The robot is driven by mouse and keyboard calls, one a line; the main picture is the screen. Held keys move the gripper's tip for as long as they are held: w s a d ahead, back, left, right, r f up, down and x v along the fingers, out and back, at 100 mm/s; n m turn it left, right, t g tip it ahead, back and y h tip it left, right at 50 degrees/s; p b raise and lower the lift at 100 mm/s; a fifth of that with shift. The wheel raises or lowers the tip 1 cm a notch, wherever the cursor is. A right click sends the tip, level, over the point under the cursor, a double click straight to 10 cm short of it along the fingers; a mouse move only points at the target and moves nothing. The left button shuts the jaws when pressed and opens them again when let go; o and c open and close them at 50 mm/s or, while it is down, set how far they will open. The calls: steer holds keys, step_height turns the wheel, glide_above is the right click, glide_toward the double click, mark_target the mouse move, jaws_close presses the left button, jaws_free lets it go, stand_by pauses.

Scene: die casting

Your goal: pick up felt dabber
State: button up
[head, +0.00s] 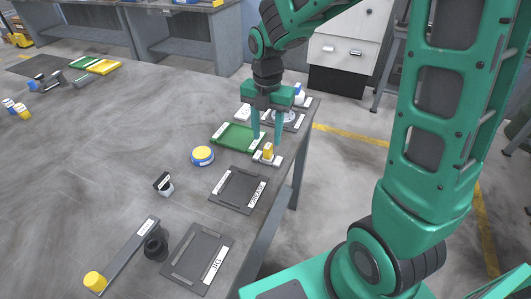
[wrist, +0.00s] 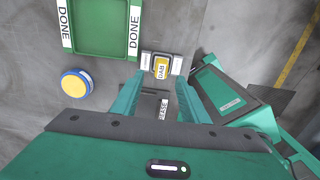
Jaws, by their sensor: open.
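A small upright block with a yellow body and a pale top, which I take for the felt dabber (head: 268,150), stands on a pale base near the table's right edge. In the wrist view the dabber (wrist: 161,68) shows a short label I cannot read surely. My gripper (head: 267,139) points down, open, with a finger on either side of and above the dabber. In the wrist view my gripper (wrist: 160,80) has its fingertips apart and nothing held between them.
A green tray (head: 226,142) marked DONE lies beside the dabber. A round yellow-and-blue tin (head: 202,155) stands left of it. A dark labelled mat (head: 239,189) lies nearer me. A small black-and-white item (head: 163,184) stands farther left. The table's right edge is close.

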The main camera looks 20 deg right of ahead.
mark_target(268, 145)
steer(key=shift+w+d+f, duration=0.1)
steer(key=shift+f, duration=1.4)
steer(key=shift+w+d+f, duration=0.1)
steer(key=shift+f, duration=1.35)
jaws_close()
